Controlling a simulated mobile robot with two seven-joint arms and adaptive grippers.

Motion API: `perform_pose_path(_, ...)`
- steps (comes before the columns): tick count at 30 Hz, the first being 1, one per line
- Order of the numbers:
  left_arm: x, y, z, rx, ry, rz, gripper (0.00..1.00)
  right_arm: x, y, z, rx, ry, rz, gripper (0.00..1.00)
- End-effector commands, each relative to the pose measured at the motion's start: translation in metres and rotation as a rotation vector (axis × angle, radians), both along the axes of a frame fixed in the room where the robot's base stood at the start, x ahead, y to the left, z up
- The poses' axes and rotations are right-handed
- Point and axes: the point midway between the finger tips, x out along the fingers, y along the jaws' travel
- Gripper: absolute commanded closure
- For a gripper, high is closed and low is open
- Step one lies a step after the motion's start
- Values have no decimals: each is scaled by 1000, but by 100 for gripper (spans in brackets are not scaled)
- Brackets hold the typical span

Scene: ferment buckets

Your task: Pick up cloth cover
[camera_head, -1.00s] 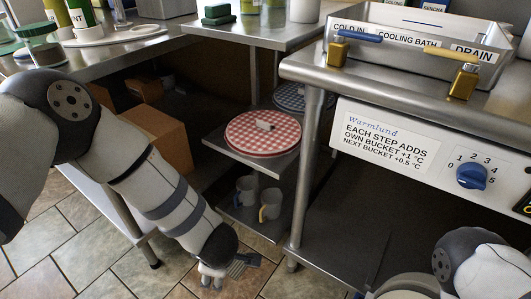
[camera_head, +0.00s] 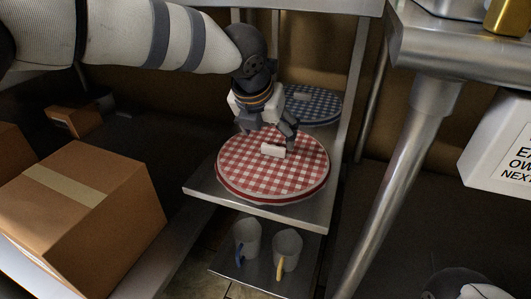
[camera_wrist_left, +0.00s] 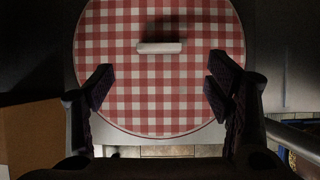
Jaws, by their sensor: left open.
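A round red-and-white checked cloth cover (camera_head: 250,170) lies on a metal shelf, with a small white handle (camera_head: 273,151) on its top. In the left wrist view the cover (camera_wrist_left: 150,105) fills the middle, and the white handle (camera_wrist_left: 161,47) lies crosswise beyond my fingertips. My left gripper (camera_head: 268,133) is above the cover, pointing down at it. In the left wrist view its fingers (camera_wrist_left: 158,88) are wide apart with nothing between them. A blue-and-white checked cover (camera_head: 318,107) lies further back on the shelf.
The metal shelf (camera_head: 203,192) has an upright post close on its right. Two grey mugs, one with a blue handle (camera_head: 247,238) and one with a yellow handle (camera_head: 287,250), stand on the shelf below. A cardboard box (camera_head: 85,215) is at left. A table leg (camera_head: 390,185) stands at right.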

Motion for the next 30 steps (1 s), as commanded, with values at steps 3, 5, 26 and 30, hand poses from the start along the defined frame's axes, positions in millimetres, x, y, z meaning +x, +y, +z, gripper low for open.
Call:
perform_pose_path(3, 6, -3, -11, -8, 3, 5, 27, -2, 0, -6, -1, 10, 1, 60)
perform_pose_path(5, 11, -4, -21, -7, 3, 6, 27, -3, 0, -10, 0, 16, 0, 60)
perform_pose_path(26, 39, -9, -61, -5, -1, 3, 63, -13, 0, -29, 4, 62, 5, 60)
perform_pose_path(30, 39, -8, -62, -5, -1, 3, 79, -13, 0, -29, 4, 62, 5, 60)
